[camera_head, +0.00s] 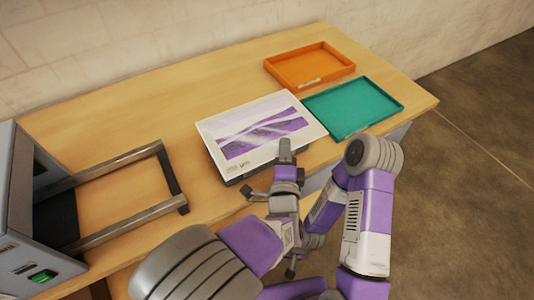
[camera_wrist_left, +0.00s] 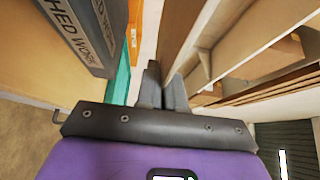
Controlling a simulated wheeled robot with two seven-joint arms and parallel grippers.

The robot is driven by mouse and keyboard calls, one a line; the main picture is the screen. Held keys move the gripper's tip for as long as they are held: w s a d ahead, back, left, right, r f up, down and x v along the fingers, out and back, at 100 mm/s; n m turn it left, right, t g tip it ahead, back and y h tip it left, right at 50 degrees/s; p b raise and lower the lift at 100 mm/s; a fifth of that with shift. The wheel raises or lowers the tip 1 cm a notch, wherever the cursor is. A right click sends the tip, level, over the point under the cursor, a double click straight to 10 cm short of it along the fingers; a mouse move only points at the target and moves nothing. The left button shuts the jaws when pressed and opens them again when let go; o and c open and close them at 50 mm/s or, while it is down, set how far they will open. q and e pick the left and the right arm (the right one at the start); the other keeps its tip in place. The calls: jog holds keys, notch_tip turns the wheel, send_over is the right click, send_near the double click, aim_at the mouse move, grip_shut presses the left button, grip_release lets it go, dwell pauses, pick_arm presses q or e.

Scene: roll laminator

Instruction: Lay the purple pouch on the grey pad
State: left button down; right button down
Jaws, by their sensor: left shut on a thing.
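The purple pouch (camera_head: 262,132) is a white sheet with a purple wave print. It lies flat over the grey pad (camera_head: 236,181), whose dark front edge shows below it; most of the pad is hidden. My right gripper is not in view.
A green tray (camera_head: 353,107) stands right of the pouch, and an orange tray (camera_head: 310,66) behind it. The grey laminator (camera_head: 28,215) with a rail frame (camera_head: 120,232) is at the left. The wooden table (camera_head: 150,105) is clear behind the pouch.

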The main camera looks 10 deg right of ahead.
pick_arm(q)
notch_tip(320, 180, down, 3)
jog(key=shift+s+r+b, duration=0.1)
jog(key=shift+b, duration=0.35)
jog(key=shift+f+b, duration=0.85)
jog(key=shift+f, duration=1.05)
jog(key=shift+f, duration=0.1)
jog(key=shift+f, duration=0.15)
jog(key=c, duration=1.3)
grip_release()
jog(key=shift+o, duration=0.2)
